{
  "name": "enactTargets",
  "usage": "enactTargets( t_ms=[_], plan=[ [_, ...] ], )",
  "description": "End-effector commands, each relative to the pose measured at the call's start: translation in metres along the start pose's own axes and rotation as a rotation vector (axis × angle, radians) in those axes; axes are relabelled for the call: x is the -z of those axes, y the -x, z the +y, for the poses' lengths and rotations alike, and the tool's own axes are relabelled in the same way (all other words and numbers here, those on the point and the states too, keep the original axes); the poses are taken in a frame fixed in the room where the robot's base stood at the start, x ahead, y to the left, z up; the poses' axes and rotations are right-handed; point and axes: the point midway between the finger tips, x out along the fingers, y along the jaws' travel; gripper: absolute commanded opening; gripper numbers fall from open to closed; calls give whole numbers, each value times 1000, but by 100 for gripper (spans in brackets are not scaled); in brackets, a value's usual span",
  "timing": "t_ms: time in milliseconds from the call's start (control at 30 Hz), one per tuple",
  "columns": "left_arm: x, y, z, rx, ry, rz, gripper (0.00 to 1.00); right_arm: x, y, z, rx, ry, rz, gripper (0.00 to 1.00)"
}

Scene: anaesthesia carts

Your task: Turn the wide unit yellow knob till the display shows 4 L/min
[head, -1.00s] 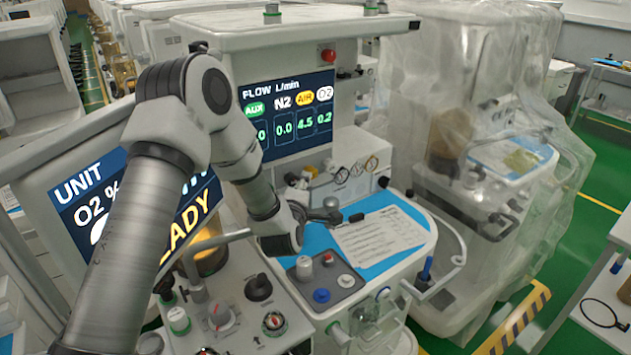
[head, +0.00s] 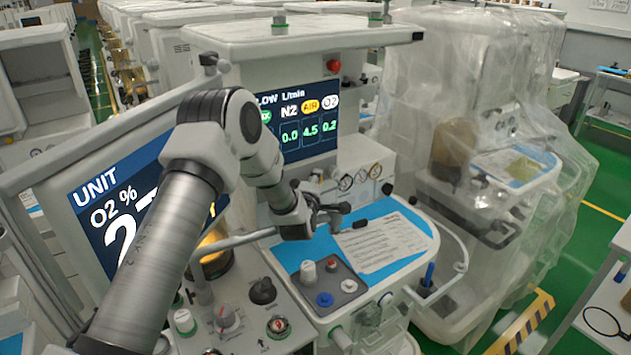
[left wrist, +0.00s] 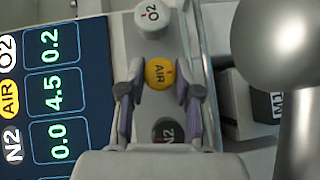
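The wide unit's yellow AIR knob (left wrist: 159,73) is in the left wrist view, between a white O2 knob (left wrist: 153,18) and a dark N2 knob (left wrist: 167,131). My left gripper (left wrist: 160,84) is open, with one finger on each side of the yellow knob. Narrow gaps seem to show between fingertips and knob; contact is unclear. The flow display (left wrist: 55,92) reads 4.5 for AIR, 0.2 for O2 and 0.0 for N2. In the head view the display (head: 305,125) is partly behind my arm, and my left gripper (head: 335,212) is at the wide unit's front. My right gripper is not in view.
A second screen marked UNIT (head: 110,215) stands at the left, partly behind my arm. A panel with white, red and blue knobs (head: 327,284) lies below the gripper. A paper sheet (head: 383,243) lies on the blue worktop. A plastic-covered cart (head: 480,150) stands at the right.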

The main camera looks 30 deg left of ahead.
Motion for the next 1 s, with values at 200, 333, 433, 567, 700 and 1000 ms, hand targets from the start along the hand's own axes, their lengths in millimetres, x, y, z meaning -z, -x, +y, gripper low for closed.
enactTargets(
  t_ms=[200,333,433,567,700,1000],
  plan=[
    [1,-1,3,-1,-2,2,0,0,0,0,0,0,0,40],
    [1,-1,8,63,-66,4,0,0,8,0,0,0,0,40],
    [1,-1,11,150,-154,3,0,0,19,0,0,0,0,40],
    [0,-1,9,229,-232,3,0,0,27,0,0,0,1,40],
    [0,-2,5,243,-248,2,0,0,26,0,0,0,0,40],
    [0,-2,5,241,-246,3,43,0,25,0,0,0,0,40]
  ],
)
